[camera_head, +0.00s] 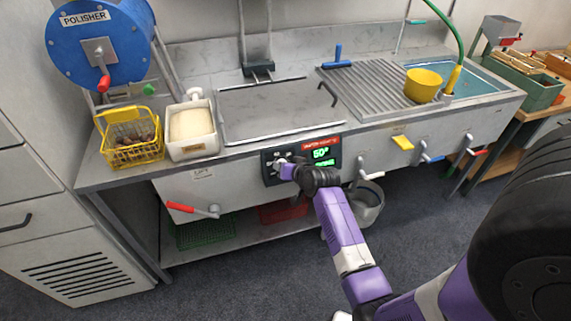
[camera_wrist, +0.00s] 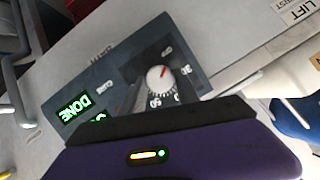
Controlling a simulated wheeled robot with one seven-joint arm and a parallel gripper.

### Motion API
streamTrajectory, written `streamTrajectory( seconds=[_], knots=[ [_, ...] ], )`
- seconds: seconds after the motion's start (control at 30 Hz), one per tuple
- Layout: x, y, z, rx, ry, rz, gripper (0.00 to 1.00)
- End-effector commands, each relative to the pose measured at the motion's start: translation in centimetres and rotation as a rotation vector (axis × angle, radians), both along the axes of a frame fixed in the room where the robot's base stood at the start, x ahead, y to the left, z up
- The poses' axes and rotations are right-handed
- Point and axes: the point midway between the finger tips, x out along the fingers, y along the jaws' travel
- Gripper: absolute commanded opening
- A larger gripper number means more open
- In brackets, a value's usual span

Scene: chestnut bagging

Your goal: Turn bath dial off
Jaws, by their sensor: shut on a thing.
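The bath dial (camera_wrist: 160,79) is a white round knob with a red mark, on a dark control panel (camera_wrist: 112,87) with numbers around it. In the head view the panel (camera_head: 267,168) is on the front of the sink unit, with a green readout like "50°" (camera_head: 321,153). My gripper (camera_head: 289,171) is at the panel's left part, shut on the dial. The red mark points up and right in the wrist view.
A lift lever with a red handle (camera_head: 183,208) sticks out left of the panel. Several valve levers, one with a yellow handle (camera_head: 403,142), project to the right. A metal bucket (camera_head: 368,205) stands below. A yellow basket (camera_head: 132,150) is on the left counter.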

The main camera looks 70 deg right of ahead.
Motion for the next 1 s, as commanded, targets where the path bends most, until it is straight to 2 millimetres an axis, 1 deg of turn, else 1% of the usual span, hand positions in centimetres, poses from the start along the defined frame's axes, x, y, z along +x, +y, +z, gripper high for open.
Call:
streamTrajectory(
  seconds=[0.2,0.4,0.97,1.0],
  knots=[
    [0.13,0.23,-0.08,-0.074,0.094,0.041,0.0],
    [0.13,0.22,-0.13,-0.115,0.141,0.061,0.0],
    [0.13,0.23,-0.22,-0.131,0.16,0.069,0.0],
    [0.13,0.23,-0.22,-0.131,0.16,0.069,0.45]
  ],
)
